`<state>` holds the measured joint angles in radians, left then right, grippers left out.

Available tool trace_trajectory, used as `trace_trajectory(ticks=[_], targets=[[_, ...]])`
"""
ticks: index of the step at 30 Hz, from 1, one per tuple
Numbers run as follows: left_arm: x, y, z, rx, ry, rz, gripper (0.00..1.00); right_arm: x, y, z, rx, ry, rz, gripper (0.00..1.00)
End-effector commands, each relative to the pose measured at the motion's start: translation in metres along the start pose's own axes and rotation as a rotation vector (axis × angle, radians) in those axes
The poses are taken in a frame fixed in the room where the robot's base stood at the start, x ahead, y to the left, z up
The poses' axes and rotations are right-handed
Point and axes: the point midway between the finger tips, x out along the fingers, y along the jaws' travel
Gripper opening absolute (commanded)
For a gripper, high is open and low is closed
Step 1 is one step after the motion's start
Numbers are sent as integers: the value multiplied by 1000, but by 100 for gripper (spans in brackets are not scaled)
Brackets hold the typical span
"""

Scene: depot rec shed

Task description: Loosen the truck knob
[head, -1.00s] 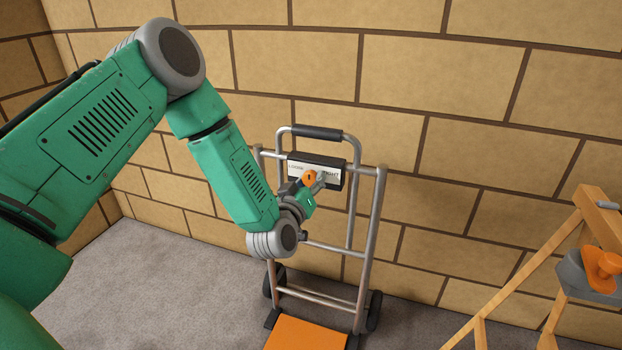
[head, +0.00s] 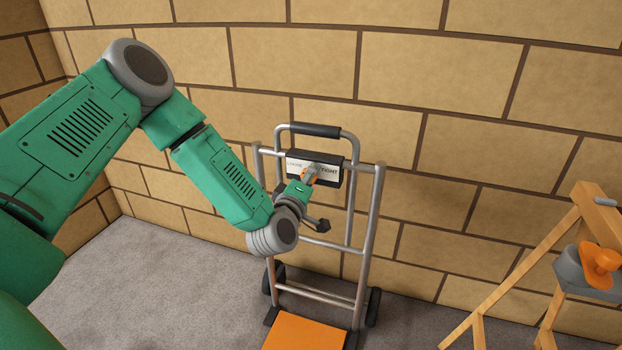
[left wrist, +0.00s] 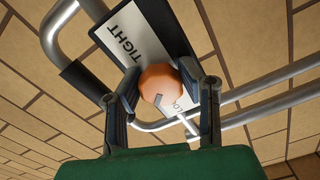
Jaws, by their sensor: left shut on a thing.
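The hand truck (head: 374,215) stands upright against the wall. Its dark box (head: 330,162) bears a white plate marked LOOSE at the left and TIGHT at the right. The orange truck knob (head: 306,175) sits at the front of this box, mostly covered by my left gripper (head: 311,174). In the left wrist view the faceted knob (left wrist: 160,84) lies between the two dark fingers of the gripper (left wrist: 164,100), with a grey mark on its face. The gripper is shut on the knob. My right gripper is not in view.
A wooden trestle (head: 587,205) stands at the right, with a grey block (head: 580,274) and another orange knob (head: 601,262) on it. An orange toe plate (head: 305,336) is at the truck's foot. The brick wall (head: 480,120) is close behind. Grey floor (head: 180,290) lies clear at the left.

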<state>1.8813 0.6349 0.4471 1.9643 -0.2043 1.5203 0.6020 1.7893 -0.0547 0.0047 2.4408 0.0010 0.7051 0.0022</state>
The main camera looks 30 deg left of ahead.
Motion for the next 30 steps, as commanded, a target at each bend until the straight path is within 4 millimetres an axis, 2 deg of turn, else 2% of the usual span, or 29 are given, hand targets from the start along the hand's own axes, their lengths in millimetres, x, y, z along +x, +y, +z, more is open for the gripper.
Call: trace_trajectory(ticks=[1, 20, 21, 22, 30], targets=[[-2, -5, -2, -12, 3, -11, 3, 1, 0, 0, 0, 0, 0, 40], [-2, -6, -1, -53, 2, -13, 3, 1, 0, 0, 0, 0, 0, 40], [-2, -6, -1, -53, 1, -13, 46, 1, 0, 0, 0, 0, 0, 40], [-2, -6, -1, -53, 2, -13, 55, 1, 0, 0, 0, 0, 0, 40], [-1, -3, -1, -54, 1, -6, 55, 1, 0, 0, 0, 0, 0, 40]])
